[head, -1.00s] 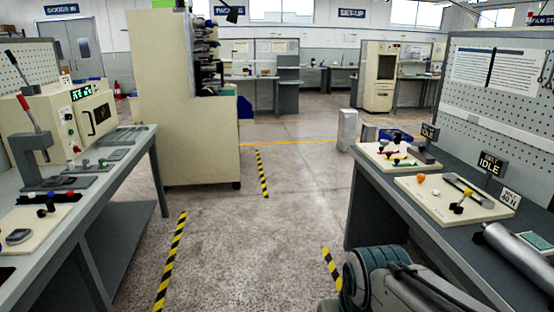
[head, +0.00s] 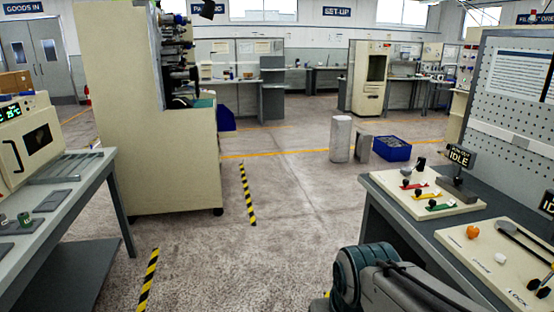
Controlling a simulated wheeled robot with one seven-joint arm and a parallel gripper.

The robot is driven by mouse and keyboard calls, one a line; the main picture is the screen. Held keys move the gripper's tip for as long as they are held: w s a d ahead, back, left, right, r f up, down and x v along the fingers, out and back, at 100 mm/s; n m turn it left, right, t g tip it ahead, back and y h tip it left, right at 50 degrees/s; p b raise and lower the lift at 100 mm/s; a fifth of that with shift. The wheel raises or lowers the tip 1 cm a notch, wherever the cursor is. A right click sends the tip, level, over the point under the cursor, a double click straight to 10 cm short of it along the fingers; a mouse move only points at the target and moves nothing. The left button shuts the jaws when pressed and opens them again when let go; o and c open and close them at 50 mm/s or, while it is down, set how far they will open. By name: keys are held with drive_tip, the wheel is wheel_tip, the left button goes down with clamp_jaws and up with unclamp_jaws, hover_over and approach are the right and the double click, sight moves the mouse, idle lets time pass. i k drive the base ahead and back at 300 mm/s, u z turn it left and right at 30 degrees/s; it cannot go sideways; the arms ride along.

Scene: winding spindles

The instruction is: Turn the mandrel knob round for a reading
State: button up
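I cannot single out the mandrel knob in the head view. A tall cream machine (head: 150,120) stands left of centre, with a stack of dark, spindle-like parts (head: 178,75) on its right side; their details are too small to read. On the right bench, a cream board (head: 500,262) carries an orange knob (head: 472,232), a white knob (head: 500,258) and a dark lever. Part of my arm shows at the bottom; my gripper is out of view.
A left bench (head: 75,190) holds a cream instrument (head: 28,145). The right bench (head: 375,215) has a pegboard behind it. Open floor runs between them, with yellow-black strips (head: 246,195).

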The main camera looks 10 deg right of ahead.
sight(406, 171)
drive_tip(key=z, duration=0.25)
drive_tip(key=i, duration=1.55)
drive_tip(key=z, duration=0.65)
drive_tip(key=i, duration=1.1)
drive_tip(key=z, duration=0.2)
